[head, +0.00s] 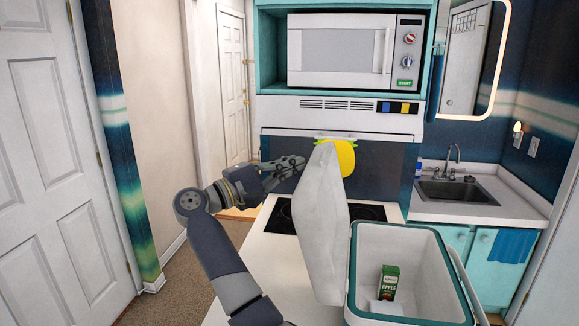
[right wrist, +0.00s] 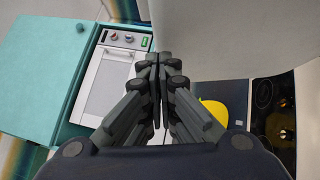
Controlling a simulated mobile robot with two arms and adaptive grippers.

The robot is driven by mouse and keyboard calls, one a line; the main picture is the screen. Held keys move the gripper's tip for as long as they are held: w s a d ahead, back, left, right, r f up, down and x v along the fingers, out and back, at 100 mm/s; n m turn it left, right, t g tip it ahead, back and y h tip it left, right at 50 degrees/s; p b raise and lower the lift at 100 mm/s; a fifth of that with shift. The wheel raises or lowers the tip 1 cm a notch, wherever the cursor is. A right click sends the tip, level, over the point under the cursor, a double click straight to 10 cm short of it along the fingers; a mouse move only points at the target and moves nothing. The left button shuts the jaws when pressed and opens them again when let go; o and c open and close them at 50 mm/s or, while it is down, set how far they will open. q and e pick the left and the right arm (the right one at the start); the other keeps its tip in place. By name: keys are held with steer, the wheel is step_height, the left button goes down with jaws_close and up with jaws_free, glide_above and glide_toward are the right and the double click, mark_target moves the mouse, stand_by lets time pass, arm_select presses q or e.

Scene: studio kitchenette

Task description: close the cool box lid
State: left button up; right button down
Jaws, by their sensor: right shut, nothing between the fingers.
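The cool box (head: 357,275) is white with a teal rim and stands open on the counter. Its pale lid (head: 322,225) stands raised, nearly upright, along the box's left side. My right gripper (head: 297,163) is shut and empty, to the left of the lid's upper part, on the side away from the box opening. In the right wrist view the shut fingers (right wrist: 160,62) reach up beside the pale lid face (right wrist: 225,40). I cannot tell if they touch it. My left gripper is not in view.
A green apple juice carton (head: 389,282) is inside the box. A yellow rounded thing (head: 347,158) is partly behind the lid. A black hob (head: 281,216) lies beyond the lid, with a microwave (head: 340,50) above. A sink (head: 457,190) is at the right.

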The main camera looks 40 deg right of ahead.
steer(key=s+d+r+m+t+y+b, duration=0.1)
steer(key=s+d+r+m+y+b, duration=0.15)
steer(key=s+d+b, duration=0.55)
steer(key=s+d+r+m+t+y+b, duration=0.1)
steer(key=s+d+m+y+b, duration=0.35)
steer(key=s, duration=0.45)
steer(key=shift+s+d+f+m+t+y+b, duration=0.75)
steer(key=shift+s+d+f+t+y+b, duration=0.7)
steer(key=shift+s+f, duration=1.2)
steer(key=shift+s+d+f+m+t+y+b, duration=0.4)
steer(key=shift+s+d+f+m+t+b, duration=0.45)
steer(key=shift+s+d+f, duration=1.65)
steer(key=shift+s+d+f+m+t+y+b, duration=0.6)
steer(key=shift+s+d+f+t+y+b, duration=0.5)
steer(key=shift+s+f, duration=1.6)
steer(key=shift+w+f+g+b, duration=0.3)
steer(key=shift+w+f, duration=0.1)
steer(key=shift+f, duration=0.05)
steer(key=v, duration=1.2)
